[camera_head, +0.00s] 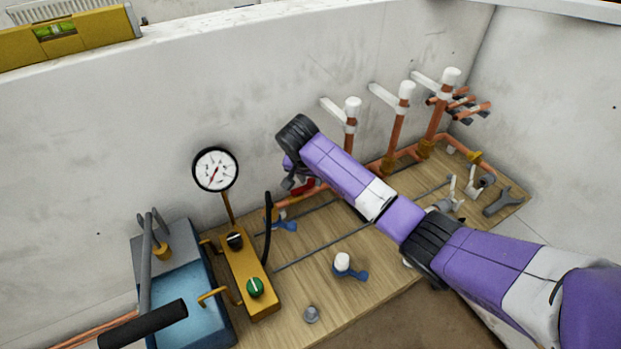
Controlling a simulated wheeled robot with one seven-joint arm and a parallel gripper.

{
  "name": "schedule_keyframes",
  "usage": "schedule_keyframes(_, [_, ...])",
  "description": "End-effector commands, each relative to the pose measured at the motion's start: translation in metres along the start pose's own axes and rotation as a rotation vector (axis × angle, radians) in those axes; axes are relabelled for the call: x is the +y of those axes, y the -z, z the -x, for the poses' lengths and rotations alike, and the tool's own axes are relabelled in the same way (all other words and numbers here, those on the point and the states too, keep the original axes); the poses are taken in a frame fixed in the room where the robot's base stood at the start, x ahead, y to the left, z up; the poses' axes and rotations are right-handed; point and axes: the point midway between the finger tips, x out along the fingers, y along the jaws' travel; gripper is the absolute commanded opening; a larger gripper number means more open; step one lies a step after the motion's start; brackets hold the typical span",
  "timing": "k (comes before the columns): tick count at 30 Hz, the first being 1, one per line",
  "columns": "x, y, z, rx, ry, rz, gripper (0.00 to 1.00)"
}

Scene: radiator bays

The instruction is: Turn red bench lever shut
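A small part of the red bench lever (304,187) shows just below the end of my arm, low by the back wall, near the copper pipe along the back of the wooden bench. My arm reaches in from the lower right, and its wrist hides most of the lever and its valve. My gripper (292,183) is at or right beside the red lever, on its left. Its fingers are small, dark and partly covered, so I cannot tell whether they touch the lever or how far apart they are. The lever's angle is also unclear.
Two blue levers (285,225) (350,273) are on the bench (315,235). A yellow manifold (249,275) with a gauge (215,169) and a blue pump tank (195,300) stand left. White-capped copper risers (397,130) stand behind my arm; a wrench (503,202) lies right.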

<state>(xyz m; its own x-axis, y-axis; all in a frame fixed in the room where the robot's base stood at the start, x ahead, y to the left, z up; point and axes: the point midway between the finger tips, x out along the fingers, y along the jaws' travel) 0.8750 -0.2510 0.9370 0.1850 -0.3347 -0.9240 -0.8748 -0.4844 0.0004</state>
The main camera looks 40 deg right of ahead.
Motion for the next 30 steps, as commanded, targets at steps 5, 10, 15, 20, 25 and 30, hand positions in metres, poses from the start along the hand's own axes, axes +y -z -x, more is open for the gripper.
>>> schedule_keyframes(5, [0.000, 0.000, 0.000, 0.000, 0.000, 0.000, 0.00])
schedule_keyframes(10, [0.000, 0.000, 0.000, 0.000, 0.000, -0.001, 0.00])
schedule_keyframes(15, [0.000, -0.002, 0.001, -0.001, -0.009, -0.023, 0.00])
schedule_keyframes(20, [0.001, -0.004, 0.003, -0.002, -0.033, -0.081, 0.00])
schedule_keyframes(25, [0.004, -0.010, 0.005, -0.003, -0.078, -0.186, 0.00])
schedule_keyframes(30, [0.007, -0.017, 0.007, -0.003, -0.137, -0.325, 0.00])
